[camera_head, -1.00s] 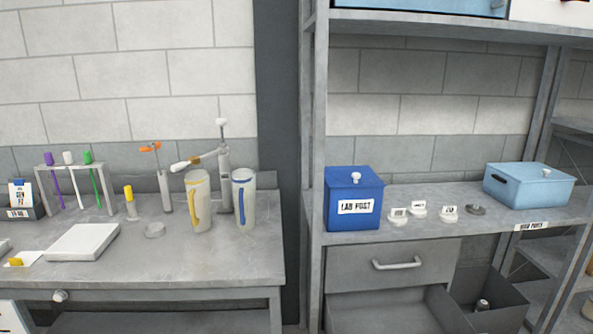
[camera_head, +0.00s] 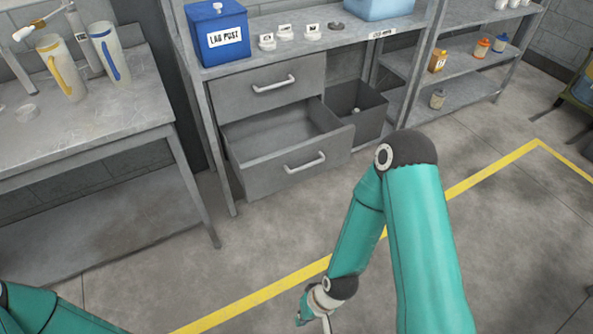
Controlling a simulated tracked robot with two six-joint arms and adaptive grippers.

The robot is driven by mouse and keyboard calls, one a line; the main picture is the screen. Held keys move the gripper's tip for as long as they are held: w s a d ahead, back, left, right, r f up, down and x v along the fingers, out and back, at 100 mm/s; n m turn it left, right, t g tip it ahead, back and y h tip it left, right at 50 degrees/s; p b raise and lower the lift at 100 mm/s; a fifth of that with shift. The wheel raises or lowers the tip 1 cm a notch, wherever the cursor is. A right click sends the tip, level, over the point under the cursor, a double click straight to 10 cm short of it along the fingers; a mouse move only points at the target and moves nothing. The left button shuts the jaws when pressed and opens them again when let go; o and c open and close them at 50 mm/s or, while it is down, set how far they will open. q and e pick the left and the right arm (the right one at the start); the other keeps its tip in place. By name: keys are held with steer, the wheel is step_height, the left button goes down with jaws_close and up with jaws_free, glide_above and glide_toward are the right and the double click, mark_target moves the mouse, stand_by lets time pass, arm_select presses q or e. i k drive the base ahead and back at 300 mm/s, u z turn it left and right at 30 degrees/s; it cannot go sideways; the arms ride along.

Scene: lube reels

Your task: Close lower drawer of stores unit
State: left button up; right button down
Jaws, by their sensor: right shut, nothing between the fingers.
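The stores unit's lower drawer (camera_head: 270,176) is pulled out well forward, and its empty inside shows. Its pale bar handle (camera_head: 305,162) is on the front face. The upper drawer (camera_head: 235,93) above it is shut flush. My right gripper (camera_head: 326,325) is shut and empty at the bottom edge, partly cut off. It is apart from the drawer, in front of and below it in the picture. My left arm (camera_head: 50,312) shows only at the bottom left corner; its gripper is outside the view.
A grey open bin (camera_head: 365,108) stands right of the drawer with a small item inside. A blue lab post box (camera_head: 216,35) sits on the unit's top. A workbench (camera_head: 80,105) stands at left. Floor in front of the drawer is clear, crossed by a yellow line (camera_head: 240,304).

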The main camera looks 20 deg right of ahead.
mark_target(269, 151)
steer(key=z, duration=0.3)
steer(key=i, duration=0.85)
steer(key=u, duration=0.35)
